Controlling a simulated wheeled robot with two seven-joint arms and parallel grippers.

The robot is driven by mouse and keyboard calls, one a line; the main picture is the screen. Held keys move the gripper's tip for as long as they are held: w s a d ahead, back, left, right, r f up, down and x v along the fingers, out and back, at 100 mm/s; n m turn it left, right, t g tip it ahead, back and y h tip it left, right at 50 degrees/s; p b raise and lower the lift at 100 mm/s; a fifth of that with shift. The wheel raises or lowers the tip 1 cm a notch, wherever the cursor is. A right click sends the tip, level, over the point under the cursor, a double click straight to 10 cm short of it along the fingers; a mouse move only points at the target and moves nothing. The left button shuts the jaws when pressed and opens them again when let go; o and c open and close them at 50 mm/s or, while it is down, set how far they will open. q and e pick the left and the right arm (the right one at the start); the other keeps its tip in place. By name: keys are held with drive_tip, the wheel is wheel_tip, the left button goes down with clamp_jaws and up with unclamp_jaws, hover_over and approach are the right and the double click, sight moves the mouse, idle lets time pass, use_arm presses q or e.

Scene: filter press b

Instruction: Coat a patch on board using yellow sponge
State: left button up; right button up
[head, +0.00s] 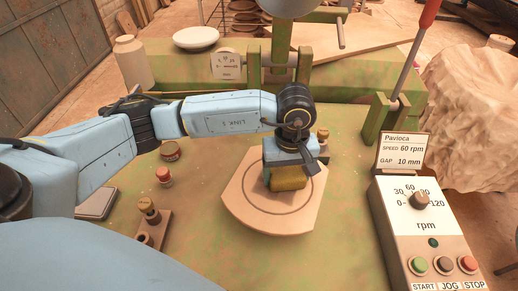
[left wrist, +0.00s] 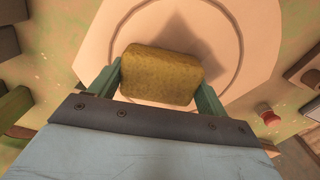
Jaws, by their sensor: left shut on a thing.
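The yellow sponge (head: 288,178) is held in my left gripper (head: 290,165), over the round wooden board (head: 247,204). In the left wrist view the sponge (left wrist: 160,75) sits between the two green fingers of the gripper (left wrist: 158,82), which are shut on its sides. The board (left wrist: 115,15) has straight-cut edges and a dark ring line drawn on it. A shadow falls on the board beside the sponge. I cannot tell whether the sponge touches the board. My right gripper is not in view.
A control box (head: 425,235) with a dial and buttons stands at the right, below a small sign (head: 402,151). A red-handled lever (head: 413,60) rises behind it. Small corked pieces (head: 149,208) stand left of the board. A jar (head: 132,62) and white bowl (head: 196,38) are behind.

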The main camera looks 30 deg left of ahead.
use_arm(q)
drive_tip(key=shift+s+a+b, duration=0.15)
drive_tip(key=shift+a+b, duration=0.2)
drive_tip(key=shift+a, duration=0.9)
drive_tip(key=shift+s+a+b, duration=0.15)
drive_tip(key=shift+a+b, duration=0.15)
drive_tip(key=shift+a, duration=0.6)
drive_tip(key=shift+s+a+b, duration=0.15)
drive_tip(key=shift+a+b, duration=0.15)
drive_tip(key=shift+a, duration=0.6)
wheel_tip(320, 180, up, 3)
drive_tip(key=shift+f+p, duration=0.2)
drive_tip(key=shift+p, duration=0.45)
drive_tip(key=shift+d+r+p, duration=0.1)
drive_tip(key=shift+r+p, duration=0.3)
drive_tip(key=shift+r, duration=0.35)
wheel_tip(320, 180, up, 2)
drive_tip(key=shift+r+p, duration=0.15)
drive_tip(key=shift+p, duration=0.45)
drive_tip(key=shift+r+p, duration=0.35)
drive_tip(key=shift+r, duration=0.5)
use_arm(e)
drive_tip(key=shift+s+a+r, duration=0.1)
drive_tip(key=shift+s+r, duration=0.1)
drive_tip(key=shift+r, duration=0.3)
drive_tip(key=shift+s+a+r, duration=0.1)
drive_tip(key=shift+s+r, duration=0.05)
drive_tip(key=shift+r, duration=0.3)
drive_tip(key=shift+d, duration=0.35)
